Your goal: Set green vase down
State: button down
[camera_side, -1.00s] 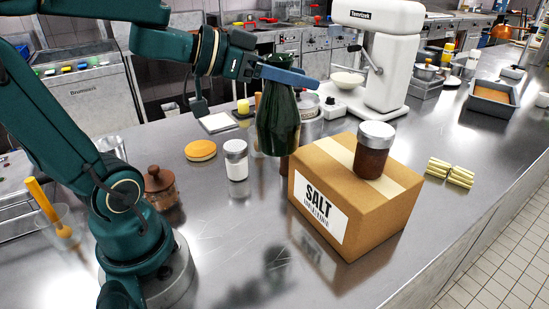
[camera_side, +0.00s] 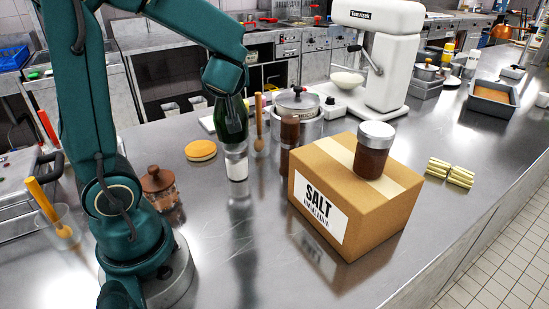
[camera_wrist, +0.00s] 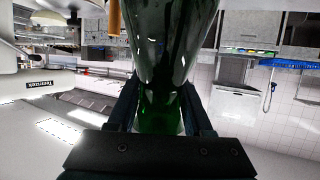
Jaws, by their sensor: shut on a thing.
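The dark green glass vase (camera_side: 231,122) shows in the side view below my arm's bent link, which hides its upper part. In the wrist view the vase (camera_wrist: 172,45) fills the middle, between the two dark fingers. My gripper (camera_wrist: 162,108) is shut on the vase. In the side view the gripper is hidden behind my arm.
The steel counter (camera_side: 230,270) is clear in front. A salt carton (camera_side: 370,215) bears a brown jar (camera_side: 373,155). A brown grinder (camera_side: 289,140), a pot (camera_side: 297,118), a glass with a wooden utensil (camera_side: 260,135) and a yellow-topped round item (camera_side: 200,150) stand close to the vase.

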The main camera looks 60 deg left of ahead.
jog(key=s+n+g, duration=0.8)
jog(key=s+g, duration=0.1)
jog(key=s, duration=0.2)
notch_tip(320, 180, down, 10)
jog(key=shift+d+y, duration=0.3)
jog(key=shift+s+f, duration=0.1)
jog(key=shift+f, duration=0.2)
jog(key=shift+c, duration=1.4)
grip_release()
